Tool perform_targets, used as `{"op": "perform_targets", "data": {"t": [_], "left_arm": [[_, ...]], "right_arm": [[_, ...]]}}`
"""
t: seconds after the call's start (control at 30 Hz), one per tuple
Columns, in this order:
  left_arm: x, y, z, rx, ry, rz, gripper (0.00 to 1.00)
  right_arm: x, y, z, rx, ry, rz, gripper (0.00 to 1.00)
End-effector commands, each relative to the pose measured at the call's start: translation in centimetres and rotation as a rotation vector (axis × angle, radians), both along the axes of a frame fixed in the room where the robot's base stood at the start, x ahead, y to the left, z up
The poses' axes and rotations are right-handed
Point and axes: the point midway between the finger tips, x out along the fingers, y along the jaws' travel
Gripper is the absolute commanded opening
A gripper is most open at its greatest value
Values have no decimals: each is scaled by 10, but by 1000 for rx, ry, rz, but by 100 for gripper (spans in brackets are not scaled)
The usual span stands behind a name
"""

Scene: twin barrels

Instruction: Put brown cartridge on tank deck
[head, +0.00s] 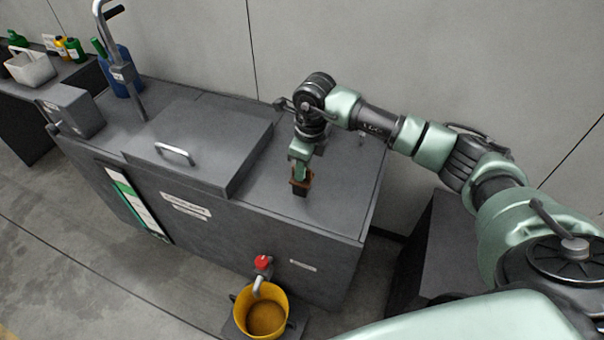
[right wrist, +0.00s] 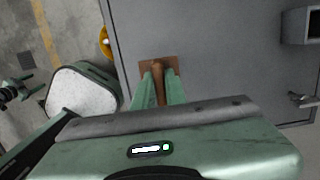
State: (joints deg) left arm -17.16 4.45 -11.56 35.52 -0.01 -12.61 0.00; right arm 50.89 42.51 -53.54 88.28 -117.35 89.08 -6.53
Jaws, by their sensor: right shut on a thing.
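My right gripper (head: 300,172) is shut on the brown cartridge (head: 302,183) and points down over the right part of the grey tank deck (head: 335,203). In the right wrist view, the green fingers (right wrist: 160,88) sit on either side of the cartridge's upright brown middle. Its wider brown plate (right wrist: 145,67) shows beyond them, against the grey deck (right wrist: 215,60). A dark part shows under the cartridge in the head view. I cannot tell whether the cartridge touches the deck. My left gripper does not show clearly in either view.
A raised grey lid (head: 200,140) with a handle lies left of the cartridge. A yellow bucket (head: 266,314) is under a red tap (head: 263,263) at the tank's front. Deck right of the cartridge is clear.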

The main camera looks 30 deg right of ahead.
Motion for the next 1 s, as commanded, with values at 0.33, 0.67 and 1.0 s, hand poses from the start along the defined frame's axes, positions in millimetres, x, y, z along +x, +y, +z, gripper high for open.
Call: {"op": "perform_targets", "data": {"t": [0.33,0.67,1.0], "left_arm": [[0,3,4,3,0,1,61],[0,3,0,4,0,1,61],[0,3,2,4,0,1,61]], "right_arm": [[0,0,-27,0,0,1,0],[0,0,-31,0,0,0,34],[0,0,-29,1,1,0,34]]}}
